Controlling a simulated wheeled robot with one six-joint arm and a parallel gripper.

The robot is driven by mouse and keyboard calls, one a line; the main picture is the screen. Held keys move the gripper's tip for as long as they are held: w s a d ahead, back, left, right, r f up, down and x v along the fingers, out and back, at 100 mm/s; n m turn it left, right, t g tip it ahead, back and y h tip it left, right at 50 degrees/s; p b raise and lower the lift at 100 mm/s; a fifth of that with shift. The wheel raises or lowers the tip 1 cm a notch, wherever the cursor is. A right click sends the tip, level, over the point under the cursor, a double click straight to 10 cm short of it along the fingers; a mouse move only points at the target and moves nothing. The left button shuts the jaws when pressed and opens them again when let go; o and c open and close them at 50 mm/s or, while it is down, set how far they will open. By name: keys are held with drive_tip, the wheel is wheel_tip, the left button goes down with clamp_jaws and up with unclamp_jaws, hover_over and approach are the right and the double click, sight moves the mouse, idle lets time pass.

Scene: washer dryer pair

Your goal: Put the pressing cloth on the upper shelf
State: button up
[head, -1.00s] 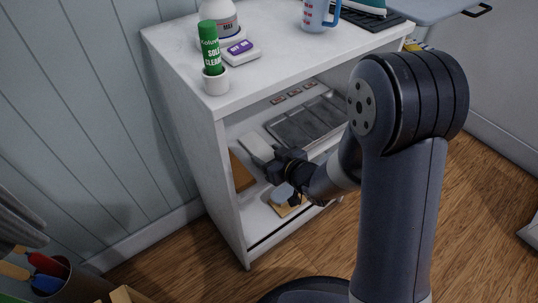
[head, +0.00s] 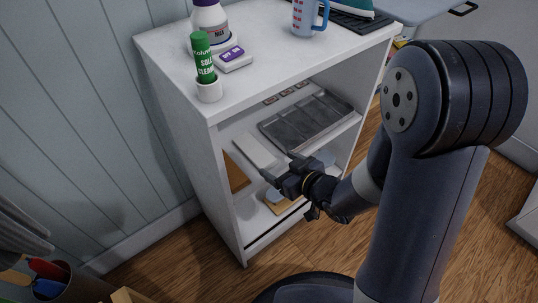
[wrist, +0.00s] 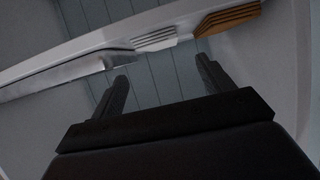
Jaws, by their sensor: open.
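A flat, pale folded piece (head: 255,150), which looks like the pressing cloth, lies on the upper shelf (head: 343,127) of the white cabinet, left of a grey tray. In the wrist view the pale layered piece (wrist: 155,39) sits at the shelf edge, beyond the fingertips. My gripper (head: 277,167) is at the front of the cabinet, close to the cloth's near end. In the wrist view my gripper (wrist: 163,70) has its fingers apart with nothing between them. The cloth appears clear of both fingers.
A brown folded stack (wrist: 228,20) lies beside the cloth; it also shows in the head view (head: 237,174). The grey divided tray (head: 306,121) fills the shelf's right part. Items (head: 279,199) lie lower down, partly hidden.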

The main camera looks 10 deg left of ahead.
drive_tip(key=shift+v, duration=1.7)
